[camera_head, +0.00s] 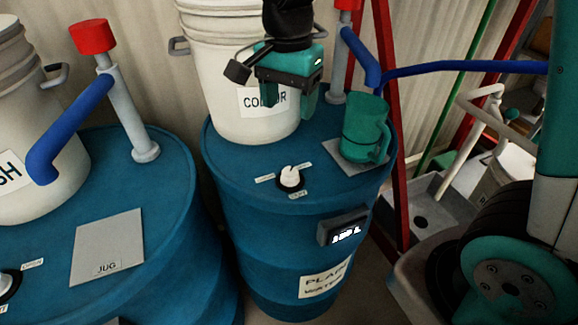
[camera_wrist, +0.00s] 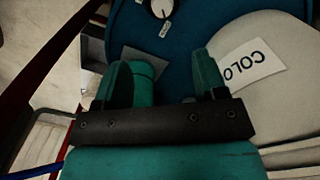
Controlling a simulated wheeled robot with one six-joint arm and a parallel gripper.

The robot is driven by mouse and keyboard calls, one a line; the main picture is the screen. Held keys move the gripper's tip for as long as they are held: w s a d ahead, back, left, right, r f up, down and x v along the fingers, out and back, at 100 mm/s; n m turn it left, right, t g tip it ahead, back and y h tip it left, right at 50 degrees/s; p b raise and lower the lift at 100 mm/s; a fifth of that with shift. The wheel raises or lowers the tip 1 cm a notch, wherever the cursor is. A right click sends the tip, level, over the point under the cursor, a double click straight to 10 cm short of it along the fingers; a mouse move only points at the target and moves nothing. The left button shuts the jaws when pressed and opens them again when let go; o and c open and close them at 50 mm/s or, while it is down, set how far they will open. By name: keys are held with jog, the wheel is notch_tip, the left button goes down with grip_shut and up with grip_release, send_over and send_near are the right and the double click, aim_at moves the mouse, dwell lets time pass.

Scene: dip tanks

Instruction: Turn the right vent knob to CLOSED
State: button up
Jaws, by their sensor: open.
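The right vent knob (camera_head: 290,178) is a white knob on a black round base, on top of the right blue drum (camera_head: 235,190). Small white labels sit around it, too small to read surely; I cannot tell which one it points to. It also shows at the top edge of the wrist view (camera_wrist: 160,9), partly cut off. My gripper (camera_head: 289,106) is open and empty, above and behind the knob, in front of the white bucket, not touching the knob. In the wrist view the two fingers (camera_wrist: 162,66) are spread apart, with the knob beyond them.
A teal jug (camera_head: 366,128) stands on a grey pad right of the knob. A white bucket (camera_head: 215,85) stands behind it. Blue pipes (camera_head: 450,69) cross at the right. A second drum (camera_head: 165,220) at left has its own knob (camera_head: 8,283), partly cut off.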

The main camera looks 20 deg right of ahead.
jog(key=m, duration=0.1)
jog(key=p, duration=0.3)
send_near(290, 172)
notch_tip(290, 172, down, 10)
jog(key=shift+r, duration=0.1)
jog(key=shift+c, duration=0.2)
jog(key=c, duration=0.9)
